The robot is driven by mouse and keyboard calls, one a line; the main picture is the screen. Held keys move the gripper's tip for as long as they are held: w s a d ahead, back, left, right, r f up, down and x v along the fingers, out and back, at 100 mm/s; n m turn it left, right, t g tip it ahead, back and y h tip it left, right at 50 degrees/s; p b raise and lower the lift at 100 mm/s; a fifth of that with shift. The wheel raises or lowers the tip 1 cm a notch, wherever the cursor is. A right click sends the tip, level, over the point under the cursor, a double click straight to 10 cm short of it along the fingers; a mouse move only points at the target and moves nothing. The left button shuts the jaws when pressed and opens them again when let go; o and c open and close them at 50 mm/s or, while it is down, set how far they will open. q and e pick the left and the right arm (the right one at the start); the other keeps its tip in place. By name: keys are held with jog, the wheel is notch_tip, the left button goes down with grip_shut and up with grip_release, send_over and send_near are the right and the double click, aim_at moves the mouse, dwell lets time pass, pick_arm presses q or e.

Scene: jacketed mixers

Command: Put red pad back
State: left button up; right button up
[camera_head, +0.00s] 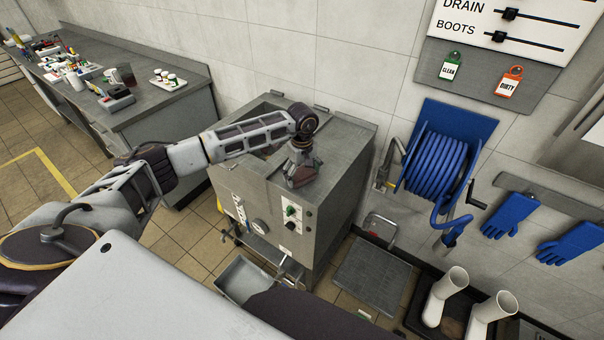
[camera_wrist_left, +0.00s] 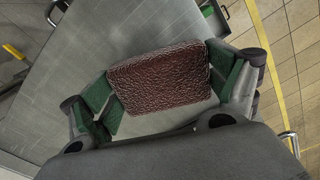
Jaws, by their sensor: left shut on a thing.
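The red pad (camera_wrist_left: 160,77) is a dark red, rough-textured block. It sits between the green-lined fingers of my left gripper (camera_wrist_left: 162,88) in the left wrist view, which is shut on it. In the head view my left gripper (camera_head: 301,176) points down at the top of the grey metal mixer cabinet (camera_head: 345,150), near its front edge. The pad is mostly hidden there by the gripper. I cannot tell whether the pad touches the metal top. My right gripper is not in view.
The cabinet front has knobs and a gauge (camera_head: 259,226). A grey tray (camera_head: 240,278) is below it. A blue hose reel (camera_head: 437,165) hangs on the wall to the right. A cluttered bench (camera_head: 165,110) stands to the left. White boots (camera_head: 445,296) stand lower right.

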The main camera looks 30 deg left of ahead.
aim_at(302, 173)
pick_arm(q)
jog(key=shift+f, duration=0.15)
jog(key=o, duration=0.8)
jog(key=shift+c, duration=0.2)
jog(key=shift+r, duration=0.25)
notch_tip(302, 173, up, 12)
jog(key=b, duration=0.2)
jog(key=shift+f, duration=0.1)
